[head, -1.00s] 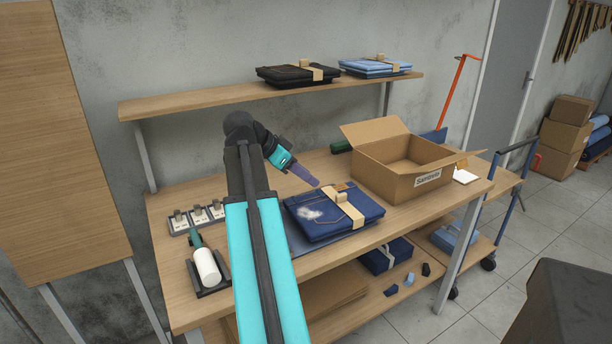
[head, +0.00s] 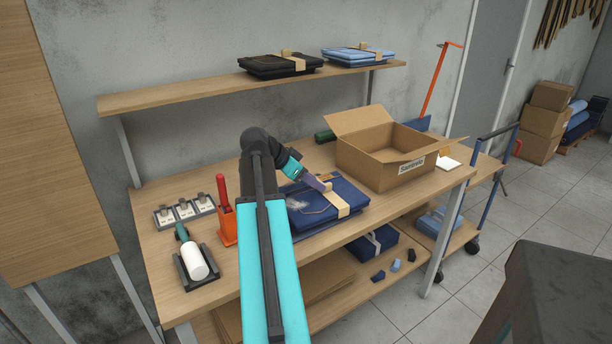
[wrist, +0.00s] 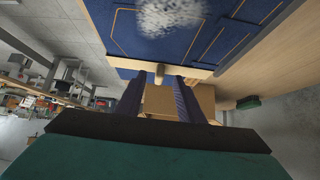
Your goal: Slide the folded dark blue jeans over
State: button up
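The folded dark blue jeans (head: 354,193) lie on the workbench (head: 350,221), with a pale worn patch, orange stitching and a tan band (head: 338,202) around them. In the wrist view the jeans (wrist: 228,32) fill the top, with the pale patch uppermost. My gripper (head: 324,186) is over the jeans at the band in the head view, hiding part of it. In the wrist view its two fingers are apart, one on each side of the band's small upright tab (wrist: 160,72). Gaps show between the tab and the fingers; I cannot tell whether the gripper touches the jeans.
An open cardboard box (head: 400,178) stands just right of the jeans. An orange tool holder (head: 229,225), a white roller (head: 195,260) and several small switches (head: 184,211) are on the left. A shelf (head: 210,97) above holds black jeans (head: 279,67) and light blue jeans (head: 358,57).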

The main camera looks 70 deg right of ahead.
aim_at(319, 195)
jog(key=shift+x, duration=1.55)
grip_shut()
